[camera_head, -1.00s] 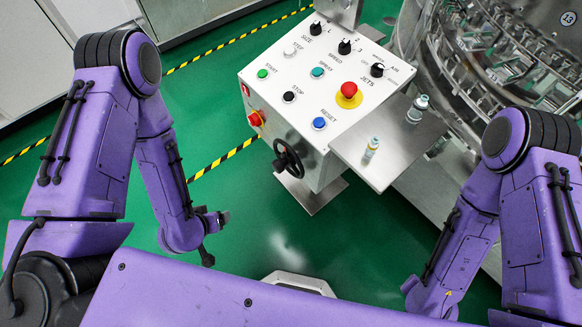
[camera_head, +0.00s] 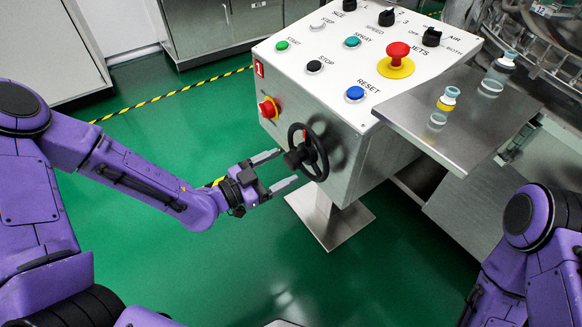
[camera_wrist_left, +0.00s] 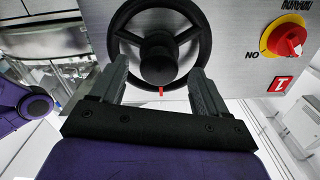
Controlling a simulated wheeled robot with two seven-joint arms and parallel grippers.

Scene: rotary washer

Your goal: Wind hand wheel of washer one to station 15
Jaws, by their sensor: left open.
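The black hand wheel (camera_head: 307,152) is on the front side of the white-topped control box (camera_head: 345,60). It has spokes, a dark hub and a small red mark on its rim. My left gripper (camera_head: 274,171) is open, its two grey fingers pointing at the wheel. In the left wrist view the fingers (camera_wrist_left: 160,88) stand apart on either side of the wheel's lower part, and the wheel (camera_wrist_left: 158,55) shows its red mark at the bottom. I cannot tell whether the fingers touch the rim. A plate marked 12 (camera_head: 541,10) shows on the washer. My right gripper is out of view.
A red and yellow knob (camera_head: 268,108) sits left of the wheel, with buttons and a red emergency stop (camera_head: 397,57) on top. A steel shelf (camera_head: 420,112) holds two small vials. Green floor (camera_head: 150,270) is clear below.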

